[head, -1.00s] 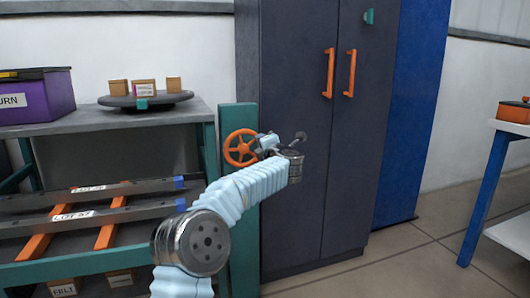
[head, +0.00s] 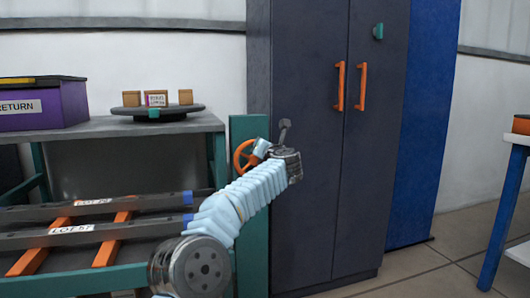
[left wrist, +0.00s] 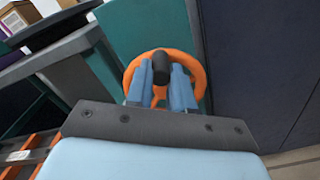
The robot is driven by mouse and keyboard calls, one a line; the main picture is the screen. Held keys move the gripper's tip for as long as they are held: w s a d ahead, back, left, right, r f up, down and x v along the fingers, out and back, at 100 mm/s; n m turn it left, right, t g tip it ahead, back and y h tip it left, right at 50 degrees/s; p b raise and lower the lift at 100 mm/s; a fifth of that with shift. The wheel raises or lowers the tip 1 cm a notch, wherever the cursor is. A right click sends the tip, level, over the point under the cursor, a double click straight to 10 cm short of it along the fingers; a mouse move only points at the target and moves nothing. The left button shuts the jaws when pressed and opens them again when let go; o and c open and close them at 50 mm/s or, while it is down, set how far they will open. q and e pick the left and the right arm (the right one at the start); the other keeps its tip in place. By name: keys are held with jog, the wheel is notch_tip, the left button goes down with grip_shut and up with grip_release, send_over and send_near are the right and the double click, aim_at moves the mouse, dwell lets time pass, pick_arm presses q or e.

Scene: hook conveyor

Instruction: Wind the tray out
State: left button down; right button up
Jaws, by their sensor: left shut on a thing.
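An orange handwheel (head: 241,158) is mounted on a teal post (head: 250,128) beside the shelf; my wrist partly hides it in the head view. The wheel (left wrist: 198,75) also shows in the left wrist view, with a dark knob (left wrist: 161,66) standing out from it. My left gripper (head: 262,148) is at the wheel. In the left wrist view its two blue fingers (left wrist: 160,80) are closed on either side of the dark knob. My right gripper is not in view. I cannot tell which part is the tray.
A dark cabinet (head: 313,190) with orange handles stands close to the right of the post. The shelf (head: 120,127) at the left carries a purple RETURN bin (head: 50,107) and a round turntable (head: 180,112) with small boxes. Below are dark bars on orange rails (head: 108,250).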

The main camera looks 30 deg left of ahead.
pick_arm(q)
jog(key=shift+a+f, duration=0.1)
dwell(0.5)
jog(key=c, duration=1)
grip_release()
jog(key=shift+s, duration=0.1)
jog(key=b+v, duration=0.2)
jog(key=v, duration=1.2)
jog(key=shift+a, duration=0.1)
